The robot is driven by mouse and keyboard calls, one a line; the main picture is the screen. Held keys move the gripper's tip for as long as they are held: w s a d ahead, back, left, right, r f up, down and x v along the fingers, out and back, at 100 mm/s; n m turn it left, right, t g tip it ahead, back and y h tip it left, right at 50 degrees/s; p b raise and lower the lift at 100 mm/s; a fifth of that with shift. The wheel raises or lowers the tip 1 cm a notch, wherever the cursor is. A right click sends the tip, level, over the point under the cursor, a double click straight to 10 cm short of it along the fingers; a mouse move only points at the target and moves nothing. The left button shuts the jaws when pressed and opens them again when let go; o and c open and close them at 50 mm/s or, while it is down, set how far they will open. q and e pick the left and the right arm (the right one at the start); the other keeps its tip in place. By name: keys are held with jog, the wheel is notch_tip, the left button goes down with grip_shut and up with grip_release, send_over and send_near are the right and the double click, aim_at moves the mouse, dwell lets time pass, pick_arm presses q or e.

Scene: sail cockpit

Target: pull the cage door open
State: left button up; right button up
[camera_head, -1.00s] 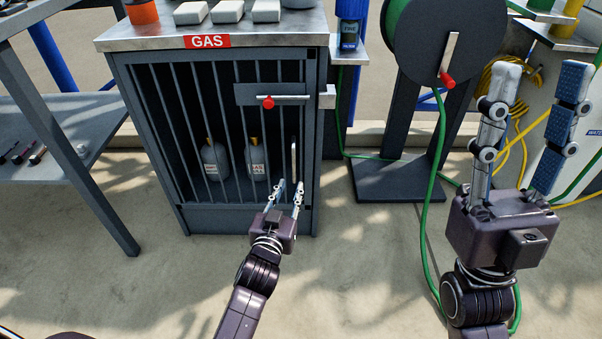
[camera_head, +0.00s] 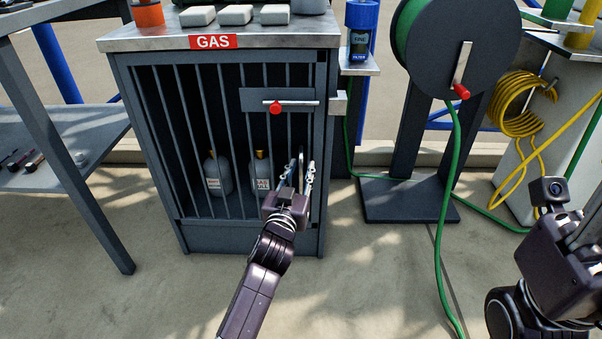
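The dark grey barred gas cage (camera_head: 188,238) stands at centre left under a "GAS" sign. Its barred door (camera_head: 236,155) looks shut. A red-knobbed bolt (camera_head: 276,107) lies across the door's upper plate; its silver rod stops short of the bracket (camera_head: 339,103) on the right. A vertical silver handle (camera_head: 301,165) is low on the door's right side. My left gripper (camera_head: 299,170) is at this handle, its fingers apart on either side of it; I cannot see clear contact. My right gripper (camera_head: 584,222) is at the lower right edge, with its fingers mostly cut off.
Two grey gas bottles (camera_head: 218,176) stand inside the cage. A hose reel (camera_head: 455,45) on a dark stand is to the right, its green hose trailing over the floor. A grey bench (camera_head: 55,140) stands left. The floor before the cage is clear.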

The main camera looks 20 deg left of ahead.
pick_arm(q)
jog(key=shift+w, duration=0.25)
grip_shut()
jog(key=shift+s, duration=0.15)
